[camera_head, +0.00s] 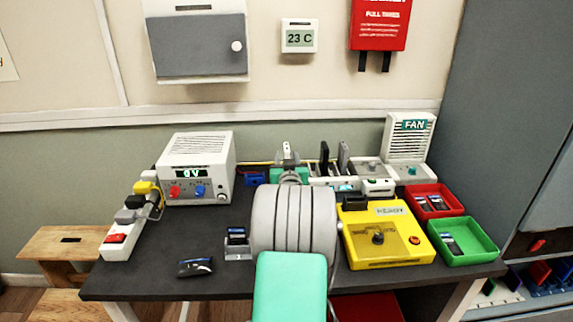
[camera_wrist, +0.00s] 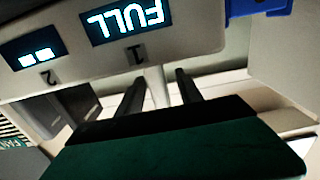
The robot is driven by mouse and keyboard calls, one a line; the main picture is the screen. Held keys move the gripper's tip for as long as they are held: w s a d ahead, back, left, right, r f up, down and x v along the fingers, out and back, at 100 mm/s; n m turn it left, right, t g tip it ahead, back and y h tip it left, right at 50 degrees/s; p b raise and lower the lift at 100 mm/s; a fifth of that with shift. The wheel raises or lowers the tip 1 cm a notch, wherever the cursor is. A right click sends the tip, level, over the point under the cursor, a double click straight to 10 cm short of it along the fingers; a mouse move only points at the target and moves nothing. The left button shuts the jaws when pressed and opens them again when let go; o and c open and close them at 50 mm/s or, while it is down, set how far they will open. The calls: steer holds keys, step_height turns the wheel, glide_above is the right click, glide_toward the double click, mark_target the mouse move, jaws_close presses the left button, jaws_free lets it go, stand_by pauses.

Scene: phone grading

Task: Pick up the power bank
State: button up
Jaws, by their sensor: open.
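My gripper (camera_head: 288,158) is over the back of the table, at the left end of a white charging dock (camera_head: 322,182). In the wrist view, which is upside down, its two dark fingers (camera_wrist: 160,92) are apart. A thin pale upright thing (camera_wrist: 157,88) shows between them, at the bay marked 1 under a lit FULL display (camera_wrist: 125,20). It looks like a white power bank, seen edge-on, but I cannot be sure. It also shows between the fingers in the head view (camera_head: 287,147). I cannot see contact. A dark slab (camera_head: 324,155) stands to the right, by bay 2.
Another dark slab (camera_head: 343,157) stands further right. A yellow tester (camera_head: 385,250), red tray (camera_head: 420,186) and green tray (camera_head: 490,250) are at right. A white power supply (camera_head: 200,150) and power strip (camera_head: 117,243) are at left. A dark device (camera_head: 195,267) lies near the front edge.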

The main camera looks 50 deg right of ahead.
steer(key=shift+d+r, duration=0.1)
steer(key=shift+c, duration=0.4)
jaws_close()
